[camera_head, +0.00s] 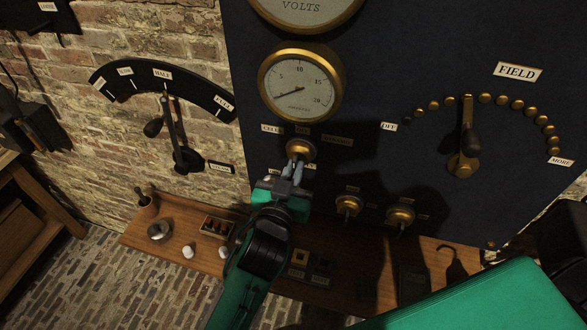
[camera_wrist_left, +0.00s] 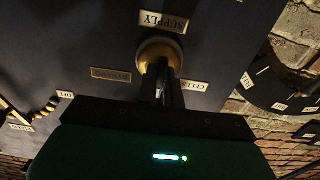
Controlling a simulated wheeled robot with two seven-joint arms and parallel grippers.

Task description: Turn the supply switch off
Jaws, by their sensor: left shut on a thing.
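The supply switch (camera_head: 301,149) is a round brass knob on the dark panel, below the ammeter. It also shows in the left wrist view (camera_wrist_left: 160,50), beside an upside-down SUPPLY plate (camera_wrist_left: 163,21). A CELLS plate (camera_head: 271,128) is at its upper left and a DYNAMO plate (camera_head: 337,141) at its right in the head view. My left gripper (camera_head: 295,170) is shut on the switch's handle, from below and in front. The fingers hide most of the handle, so I cannot tell exactly where it points. My right gripper is not in view.
The ammeter (camera_head: 301,86) is above. Two brass knobs (camera_head: 349,205) (camera_head: 400,215) are at the lower right. The field lever (camera_head: 466,140) is farther right. A wall lever (camera_head: 172,130) is on the left. A wooden shelf (camera_head: 130,240) below holds jars and small items.

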